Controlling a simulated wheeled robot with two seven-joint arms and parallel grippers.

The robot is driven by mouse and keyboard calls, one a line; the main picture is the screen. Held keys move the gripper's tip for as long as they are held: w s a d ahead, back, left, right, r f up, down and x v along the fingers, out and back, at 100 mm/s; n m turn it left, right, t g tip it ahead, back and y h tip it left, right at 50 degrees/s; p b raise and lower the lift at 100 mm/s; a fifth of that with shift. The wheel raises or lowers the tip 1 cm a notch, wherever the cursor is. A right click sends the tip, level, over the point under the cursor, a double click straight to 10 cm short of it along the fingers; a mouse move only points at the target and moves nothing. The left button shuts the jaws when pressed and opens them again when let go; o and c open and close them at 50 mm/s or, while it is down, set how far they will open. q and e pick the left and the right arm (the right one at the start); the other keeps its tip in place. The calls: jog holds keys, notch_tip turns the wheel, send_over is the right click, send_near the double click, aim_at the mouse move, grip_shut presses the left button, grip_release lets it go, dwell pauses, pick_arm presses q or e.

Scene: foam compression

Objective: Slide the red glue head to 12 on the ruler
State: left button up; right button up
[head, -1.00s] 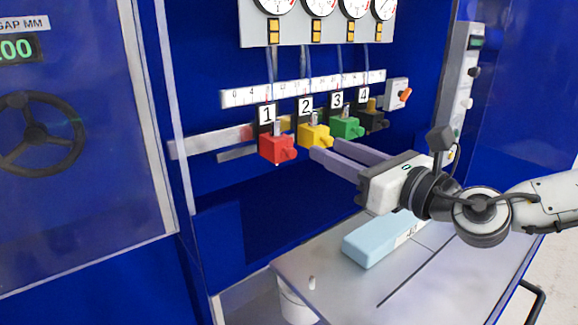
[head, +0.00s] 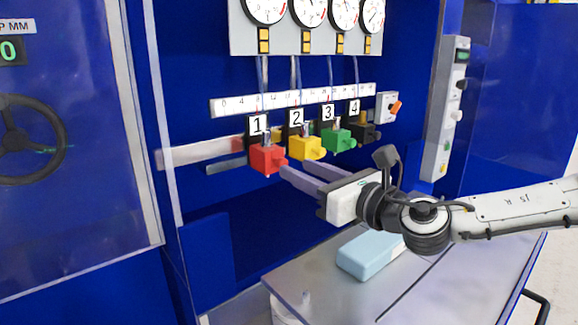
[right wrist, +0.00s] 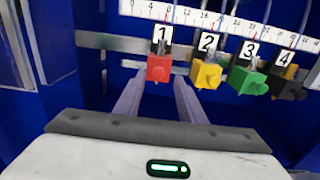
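The red glue head (head: 267,157), under label 1, hangs on the rail at the left end of the row. It also shows in the right wrist view (right wrist: 159,69). The white ruler (head: 292,101) runs above the heads; the red head sits below its left part. My right gripper (head: 294,172) is open and empty, just in front of and below the red head. In the right wrist view its two fingers (right wrist: 155,88) point at the red head, one on each side of it in the picture. I cannot tell whether they touch it. My left gripper is not in view.
Yellow (head: 306,147), green (head: 337,140) and black (head: 365,132) heads follow to the right on the rail (head: 200,152). Rail to the left of red is free. A light blue block (head: 368,255) lies on the table (head: 300,270). Gauges (head: 308,10) hang above.

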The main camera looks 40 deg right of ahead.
aim_at(285, 163)
jog(key=shift+w+a+b, duration=0.15)
jog(key=shift+w+b, duration=0.25)
jog(key=shift+w, duration=0.7)
jog(key=shift+w+a+b, duration=0.1)
jog(key=shift+w+b, duration=0.3)
jog(key=shift+w, duration=0.7)
grip_shut()
